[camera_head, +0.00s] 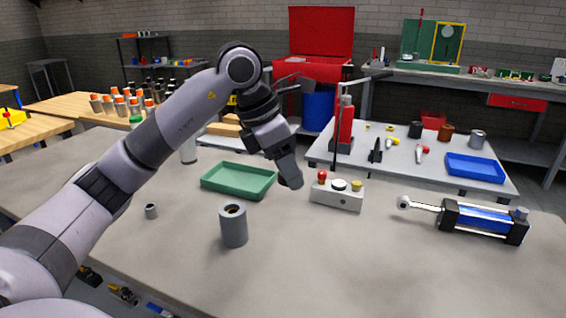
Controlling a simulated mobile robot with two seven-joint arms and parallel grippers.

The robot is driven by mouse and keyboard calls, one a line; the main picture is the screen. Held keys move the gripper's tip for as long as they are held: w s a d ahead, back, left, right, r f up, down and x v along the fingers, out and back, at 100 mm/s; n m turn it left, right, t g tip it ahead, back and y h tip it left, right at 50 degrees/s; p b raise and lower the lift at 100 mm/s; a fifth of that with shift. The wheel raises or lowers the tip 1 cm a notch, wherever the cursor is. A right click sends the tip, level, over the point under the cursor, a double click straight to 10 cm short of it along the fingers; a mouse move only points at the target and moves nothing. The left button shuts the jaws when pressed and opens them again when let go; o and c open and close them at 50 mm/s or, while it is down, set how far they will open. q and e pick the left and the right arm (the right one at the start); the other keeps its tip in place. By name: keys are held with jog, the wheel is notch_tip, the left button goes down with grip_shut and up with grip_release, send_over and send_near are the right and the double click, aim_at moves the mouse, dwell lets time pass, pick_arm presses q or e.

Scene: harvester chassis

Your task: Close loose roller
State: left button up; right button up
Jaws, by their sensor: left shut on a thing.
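A grey upright cylinder (233,228), which looks like the roller, stands on the near table. Its top is open, with a dark hole and a brownish inner part. A small grey ring-like piece (151,211) sits to its left. My left gripper (291,180) points down above the table, right of the green tray and behind and right of the cylinder. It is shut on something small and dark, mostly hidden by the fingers. It is apart from the cylinder. My right gripper is out of view.
A green tray (207,185) lies behind the cylinder. A white box with coloured buttons (337,197) stands just right of my left gripper. A blue-and-black hydraulic cylinder (482,220) lies at the right. The table's front middle is clear.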

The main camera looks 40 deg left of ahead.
pick_arm(q)
jog(key=s+d+f+m+g, duration=0.1)
jog(key=d+f+m+g, duration=0.1)
jog(key=f+m, duration=0.3)
jog(key=s+d+f+m+g+y, duration=0.1)
jog(key=f+m, duration=0.4)
jog(key=m, duration=0.7)
jog(key=s+d+f+m+g, duration=0.3)
jog(key=d+f+m+g, duration=0.2)
jog(key=m, duration=0.4)
jog(key=shift+y, duration=0.4)
jog(key=m, duration=0.1)
jog(key=f+m, duration=0.1)
jog(key=shift+s+d+f+m+y, duration=0.1)
jog(key=shift+s+f+m+y, duration=0.05)
jog(key=shift+s+m+y, duration=0.2)
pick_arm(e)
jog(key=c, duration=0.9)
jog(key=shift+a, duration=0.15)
